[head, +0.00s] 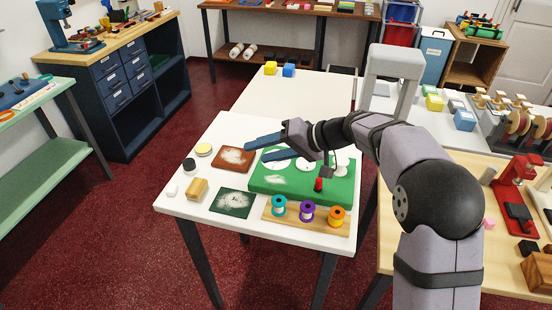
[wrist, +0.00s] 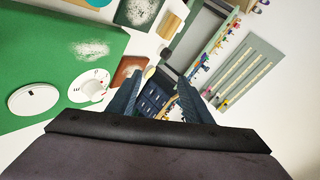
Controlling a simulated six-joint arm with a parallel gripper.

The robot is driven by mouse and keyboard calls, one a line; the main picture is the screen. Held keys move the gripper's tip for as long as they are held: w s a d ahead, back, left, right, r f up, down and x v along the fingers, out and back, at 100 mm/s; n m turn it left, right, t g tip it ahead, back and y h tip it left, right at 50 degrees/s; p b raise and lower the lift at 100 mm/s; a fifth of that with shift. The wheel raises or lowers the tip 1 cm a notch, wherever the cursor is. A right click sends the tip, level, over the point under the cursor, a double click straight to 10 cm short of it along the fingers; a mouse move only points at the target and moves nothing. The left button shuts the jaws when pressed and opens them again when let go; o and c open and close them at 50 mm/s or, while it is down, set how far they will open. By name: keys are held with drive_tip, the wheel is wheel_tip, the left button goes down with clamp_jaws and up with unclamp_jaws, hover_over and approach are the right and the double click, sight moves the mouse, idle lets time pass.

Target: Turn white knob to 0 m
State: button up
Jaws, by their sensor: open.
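The green panel (head: 287,187) lies on the white table and carries several round white dials.
A brown sanded plate (head: 233,158), a dark green plate (head: 232,203) and a wooden block (head: 197,189) lie left of the panel. A rack with a teal spool (head: 279,206), a purple spool (head: 307,210) and an orange spool (head: 337,215) stands in front.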

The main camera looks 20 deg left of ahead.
drive_tip(key=f+m+t, duration=0.1)
drive_tip(key=m, duration=0.5)
drive_tip(key=w+d+f+m+t, duration=0.1)
drive_tip(key=f+m+t, duration=0.1)
drive_tip(key=m, duration=0.4)
drive_tip(key=w+d+f+m+t, duration=0.1)
drive_tip(key=m+t, duration=0.1)
drive_tip(key=m, duration=0.3)
drive_tip(key=shift+w+d+f+m+y, duration=0.2)
drive_tip(key=shift+f+m+y, duration=0.1)
drive_tip(key=shift+f+m, duration=0.1)
drive_tip(key=w+d+m+t, duration=0.1)
drive_tip(key=m, duration=0.2)
drive_tip(key=w+d+f+m+h, duration=0.1)
drive_tip(key=m, duration=0.2)
drive_tip(key=w+d+m+t, duration=0.1)
drive_tip(key=m, duration=0.2)
drive_tip(key=shift+w+f+t+h, duration=0.2)
drive_tip(key=shift+t+h, duration=0.1)
drive_tip(key=shift+h, duration=0.1)
drive_tip(key=shift+d+f+m, duration=0.1)
drive_tip(key=shift+m, duration=1.5)
drive_tip(key=shift+w, duration=0.1)
drive_tip(key=shift+p+x, duration=1)
drive_tip(key=shift+x, duration=2.65)
drive_tip(key=shift+d+f, duration=0.1)
